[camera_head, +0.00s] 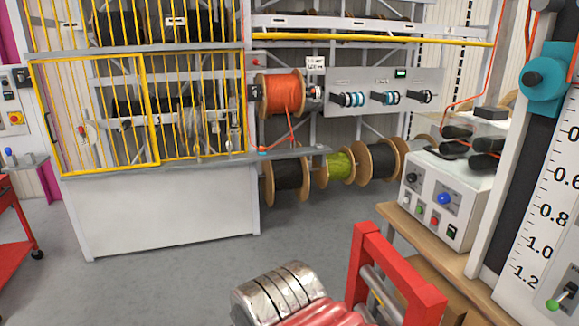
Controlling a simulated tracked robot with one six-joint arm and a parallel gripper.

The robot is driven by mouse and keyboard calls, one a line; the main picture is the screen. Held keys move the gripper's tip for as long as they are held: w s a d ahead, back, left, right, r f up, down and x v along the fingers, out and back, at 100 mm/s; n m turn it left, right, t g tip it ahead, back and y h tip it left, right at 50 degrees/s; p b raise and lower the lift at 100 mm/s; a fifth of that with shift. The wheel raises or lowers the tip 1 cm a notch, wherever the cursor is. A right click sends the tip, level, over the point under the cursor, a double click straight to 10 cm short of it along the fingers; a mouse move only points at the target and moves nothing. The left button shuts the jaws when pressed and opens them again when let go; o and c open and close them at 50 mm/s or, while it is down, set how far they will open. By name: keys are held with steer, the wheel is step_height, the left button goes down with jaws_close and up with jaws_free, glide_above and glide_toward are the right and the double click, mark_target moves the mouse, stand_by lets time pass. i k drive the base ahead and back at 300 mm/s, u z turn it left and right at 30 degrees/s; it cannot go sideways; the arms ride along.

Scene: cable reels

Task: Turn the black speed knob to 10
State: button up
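A white control box (447,196) stands on a wooden bench at the right. Its sloped front carries a black knob (412,178) at the upper left and a larger blue knob (444,199) to its right. Small buttons, one green (418,209) and one red (434,221), sit in a row below. The black knob is too small to read its pointer or any scale numbers. I cannot make out my gripper in this view, and nothing is seen touching the box.
A red frame (366,236) and a ridged silver and red object (278,292) fill the bottom foreground. An orange cable reel (281,94) hangs behind, beside a yellow-barred cage (142,108). A tall numbered scale (548,215) stands right. Grey floor is open at lower left.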

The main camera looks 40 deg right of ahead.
mark_target(411, 176)
steer(key=i, duration=1.5)
steer(key=z, duration=0.35)
steer(key=i, duration=0.75)
steer(key=z, duration=0.55)
steer(key=i, duration=0.65)
steer(key=z, duration=0.8)
steer(key=i, duration=0.55)
steer(key=z, duration=0.6)
steer(key=i, duration=0.5)
steer(key=z, duration=0.3)
